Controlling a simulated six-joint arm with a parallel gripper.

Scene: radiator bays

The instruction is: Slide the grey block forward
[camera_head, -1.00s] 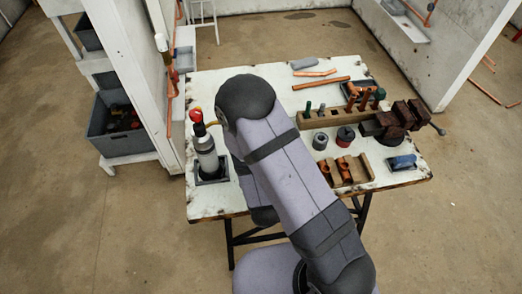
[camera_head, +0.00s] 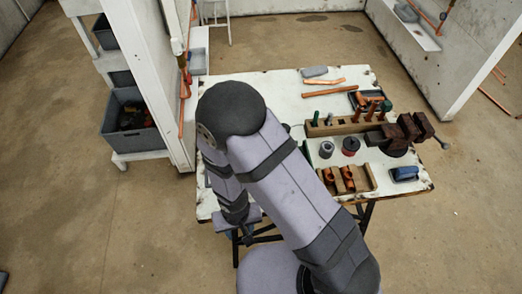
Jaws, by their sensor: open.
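A small flat grey block (camera_head: 315,71) lies near the back edge of the white worktable (camera_head: 285,92). A second grey piece (camera_head: 405,12) sits on a shelf in the right-hand bay. I cannot tell which is the task's block. My arm bends at its dark elbow, and its wrist hangs down at the table's front left edge. My gripper (camera_head: 247,232) is small and dark there, open, far from both grey pieces. My arm hides the left part of the tabletop.
A vise (camera_head: 398,137), a wooden tool rack (camera_head: 345,126), a wooden fitting holder (camera_head: 362,181) and a blue item (camera_head: 405,173) crowd the table's right. Copper pipes (camera_head: 329,92) lie behind. A white bay wall (camera_head: 145,80) stands left, with a grey bin (camera_head: 128,122) beside it.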

